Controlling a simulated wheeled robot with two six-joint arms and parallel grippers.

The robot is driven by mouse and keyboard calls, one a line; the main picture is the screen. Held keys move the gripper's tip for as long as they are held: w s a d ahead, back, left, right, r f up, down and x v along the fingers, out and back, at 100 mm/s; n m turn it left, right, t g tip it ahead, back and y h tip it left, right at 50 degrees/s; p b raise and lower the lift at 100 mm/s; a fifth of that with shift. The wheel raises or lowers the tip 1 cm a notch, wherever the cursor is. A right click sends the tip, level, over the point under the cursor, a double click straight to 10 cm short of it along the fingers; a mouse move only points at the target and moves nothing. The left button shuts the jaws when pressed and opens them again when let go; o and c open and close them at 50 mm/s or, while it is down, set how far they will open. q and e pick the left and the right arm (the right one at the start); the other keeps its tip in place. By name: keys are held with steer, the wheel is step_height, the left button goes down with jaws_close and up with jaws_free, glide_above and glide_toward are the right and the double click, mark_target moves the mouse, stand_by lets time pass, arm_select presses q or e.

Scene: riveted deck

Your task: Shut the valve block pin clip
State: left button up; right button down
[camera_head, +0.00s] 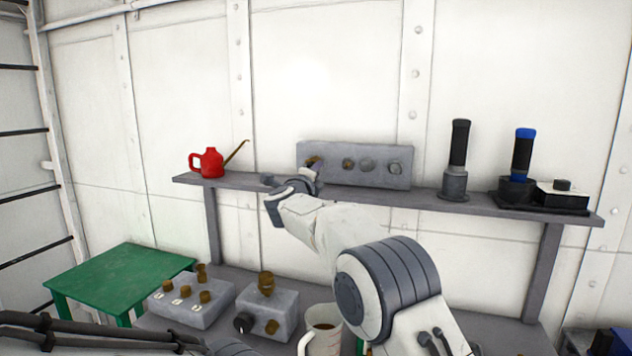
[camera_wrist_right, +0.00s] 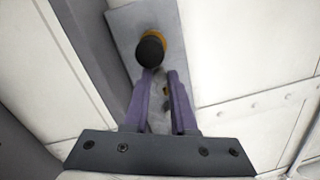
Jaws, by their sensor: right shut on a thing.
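The valve block (camera_head: 378,171) is a long grey block standing on the shelf. Along its front are a brass fitting at the left end and several round fittings. My right gripper (camera_head: 291,181) is at its left end and partly covers that fitting. In the right wrist view, a round black-ended pin with a brass collar (camera_wrist_right: 151,49) sits on the block (camera_wrist_right: 120,28). The two purple fingers of my right gripper (camera_wrist_right: 161,76) close at the pin's near edge. The exact contact is hidden, and I cannot make out the clip's separate parts. My left gripper is not in view.
A red oil can (camera_head: 209,163) stands left on the shelf (camera_head: 240,183). A black-handled tool (camera_head: 458,150) and a blue-topped one (camera_head: 523,155) stand right. Below are grey blocks with brass fittings (camera_head: 191,303) (camera_head: 268,310), a jug (camera_head: 320,335) and a green table (camera_head: 118,279).

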steer(key=shift+f+m+b, duration=0.15)
steer(key=shift+m+b, duration=0.2)
steer(key=shift+m, duration=0.25)
steer(key=c, duration=1)
jaws_free()
steer(key=b+v, duration=0.5)
steer(key=v, duration=0.5)
steer(key=shift+s, duration=0.25)
steer(key=shift+a, duration=0.15)
